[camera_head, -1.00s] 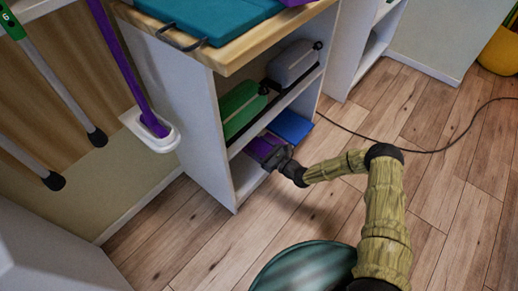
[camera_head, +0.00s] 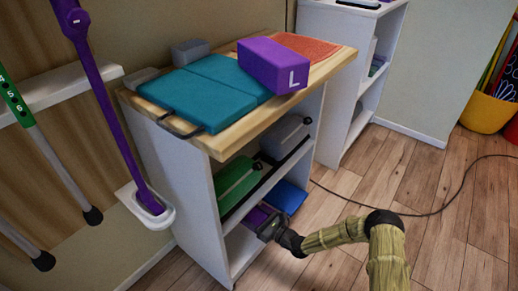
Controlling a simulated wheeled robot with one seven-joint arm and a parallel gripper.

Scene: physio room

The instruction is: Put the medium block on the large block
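The large block is a purple block marked "L" (camera_head: 273,64). It lies on the wooden top of the shelf unit, partly over a teal folded mat. On the bottom shelf a purple item (camera_head: 247,217) shows beside my gripper. It is partly hidden, and I cannot tell whether it is the medium block. My gripper (camera_head: 266,229) is at the front of that bottom shelf, close to the purple item. Its fingers are small and dark, so I cannot tell whether they are open, shut or holding anything.
A blue item (camera_head: 286,196) lies on the bottom shelf to the right. Green (camera_head: 237,180) and grey (camera_head: 285,136) items fill the shelf above. The teal mat (camera_head: 207,90), small grey blocks (camera_head: 190,51) and a red-orange mat (camera_head: 312,49) lie on the wooden top. A cable (camera_head: 420,214) crosses the floor.

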